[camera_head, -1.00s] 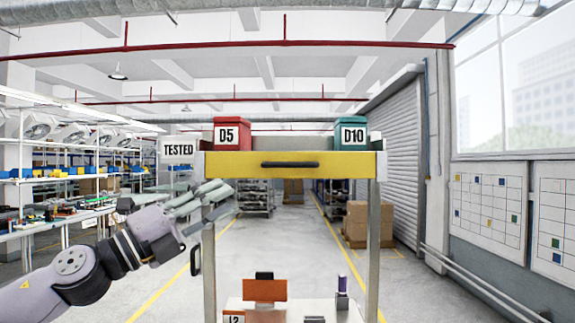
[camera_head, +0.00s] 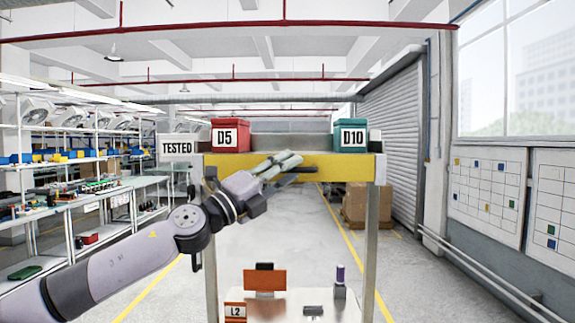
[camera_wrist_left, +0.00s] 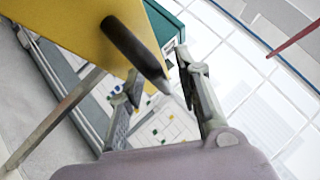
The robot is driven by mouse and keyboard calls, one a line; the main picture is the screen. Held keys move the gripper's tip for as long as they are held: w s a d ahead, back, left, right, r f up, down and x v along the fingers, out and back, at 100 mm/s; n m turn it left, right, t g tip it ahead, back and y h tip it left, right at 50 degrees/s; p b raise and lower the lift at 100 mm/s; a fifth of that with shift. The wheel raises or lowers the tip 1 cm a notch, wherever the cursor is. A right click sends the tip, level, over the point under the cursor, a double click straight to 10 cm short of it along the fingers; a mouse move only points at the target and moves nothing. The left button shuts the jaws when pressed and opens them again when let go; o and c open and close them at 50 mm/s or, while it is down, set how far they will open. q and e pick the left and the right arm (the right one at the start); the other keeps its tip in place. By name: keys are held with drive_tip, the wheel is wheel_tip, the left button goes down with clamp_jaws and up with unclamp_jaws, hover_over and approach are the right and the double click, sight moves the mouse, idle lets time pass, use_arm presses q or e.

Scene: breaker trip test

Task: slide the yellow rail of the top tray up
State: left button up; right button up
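The top tray has a yellow rail (camera_head: 350,170) across its front, with a dark bar handle (camera_head: 305,169) at its middle. The rail also shows in the left wrist view (camera_wrist_left: 75,30), at the upper left. My left gripper (camera_head: 290,160) is in front of the rail, its fingers overlapping the handle's left part. In the left wrist view the fingers are spread, and the handle (camera_wrist_left: 130,42) reaches into the gap between them. I cannot tell whether a finger touches it. My right gripper is not in view.
On the tray stand a red D5 box (camera_head: 230,137) and a teal D10 box (camera_head: 350,137). A TESTED sign (camera_head: 177,148) is at its left. The lower shelf holds an orange panel (camera_head: 265,280) and a purple-topped item (camera_head: 340,278).

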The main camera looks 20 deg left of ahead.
use_arm(q)
drive_tip(key=shift+w+d+r, duration=0.1)
drive_tip(key=shift+w, duration=0.05)
clamp_jaws()
idle(0.4)
idle(0.5)
